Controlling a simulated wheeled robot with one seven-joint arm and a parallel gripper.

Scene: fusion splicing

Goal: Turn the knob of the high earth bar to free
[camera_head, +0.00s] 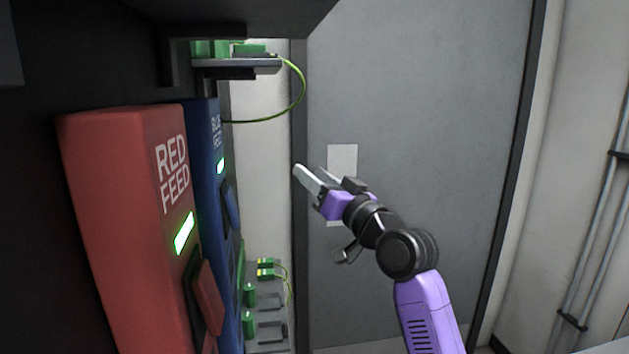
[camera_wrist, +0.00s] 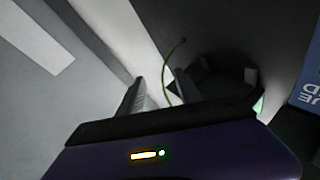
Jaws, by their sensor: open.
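The high earth bar (camera_head: 236,66) is a grey ledge at the top left in the head view. Green blocks (camera_head: 249,48) sit on it, seen nearly edge-on from below. I cannot tell which part is the knob or how it is turned. A green-yellow cable (camera_head: 302,92) loops from the bar's right end down behind the blue box. My gripper (camera_head: 309,172) is open and empty, right of the bar and below it, apart from it. In the wrist view, the cable (camera_wrist: 165,72) shows beyond the open fingers (camera_wrist: 159,80); no knob is clear there.
A red feed box (camera_head: 118,220) and a blue feed box (camera_head: 208,180) stand at the left, each with a lit green strip. A lower bar (camera_head: 268,346) carries green knobs and terminals. A grey door (camera_head: 420,110) stands behind my arm. A dark overhang is above.

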